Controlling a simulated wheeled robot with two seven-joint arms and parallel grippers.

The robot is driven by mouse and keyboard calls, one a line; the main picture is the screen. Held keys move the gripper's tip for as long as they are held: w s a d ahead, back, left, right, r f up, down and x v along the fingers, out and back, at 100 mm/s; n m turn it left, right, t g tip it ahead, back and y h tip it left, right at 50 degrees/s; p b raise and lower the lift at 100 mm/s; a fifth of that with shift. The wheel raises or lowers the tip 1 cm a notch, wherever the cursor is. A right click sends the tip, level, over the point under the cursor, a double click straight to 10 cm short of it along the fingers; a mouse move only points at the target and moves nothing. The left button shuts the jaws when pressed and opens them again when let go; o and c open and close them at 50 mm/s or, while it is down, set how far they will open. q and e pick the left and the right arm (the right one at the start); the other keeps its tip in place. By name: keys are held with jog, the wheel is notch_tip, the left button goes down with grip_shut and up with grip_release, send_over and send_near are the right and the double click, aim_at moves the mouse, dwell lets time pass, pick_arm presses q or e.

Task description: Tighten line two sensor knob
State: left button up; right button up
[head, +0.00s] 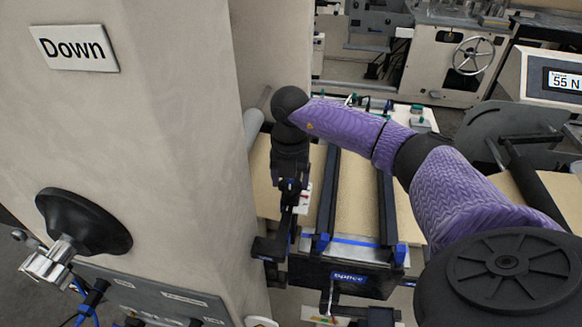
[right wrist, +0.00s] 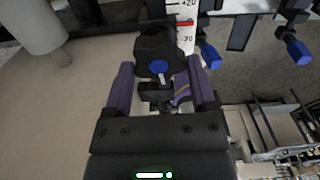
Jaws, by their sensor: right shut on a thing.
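A black lobed knob with a blue centre (right wrist: 158,66) sits between the two fingers of my right gripper (right wrist: 160,80) in the right wrist view. The fingers lie on either side of it and are shut on it. A white scale (right wrist: 187,35) with a red pointer stands just behind the knob. In the head view my right gripper (head: 289,200) points down beside the beige machine column, over the splice table; the knob is hard to make out there. My left gripper is not in view.
The beige column (head: 180,130) with a "Down" sign (head: 75,48) and a black round knob (head: 84,222) stands close on the left. The "splice" bar (head: 345,278) lies right of the gripper. A display reading 55 N (head: 565,81) is at right.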

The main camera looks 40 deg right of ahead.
aim_at(290, 184)
jog(key=shift+w+r+m, duration=0.1)
jog(key=shift+r+m, duration=0.05)
jog(key=shift+m, duration=0.35)
jog(key=o, duration=1.2)
notch_tip(290, 184, up, 10)
jog(key=shift+a+f+b, duration=0.1)
jog(key=shift+b, duration=0.55)
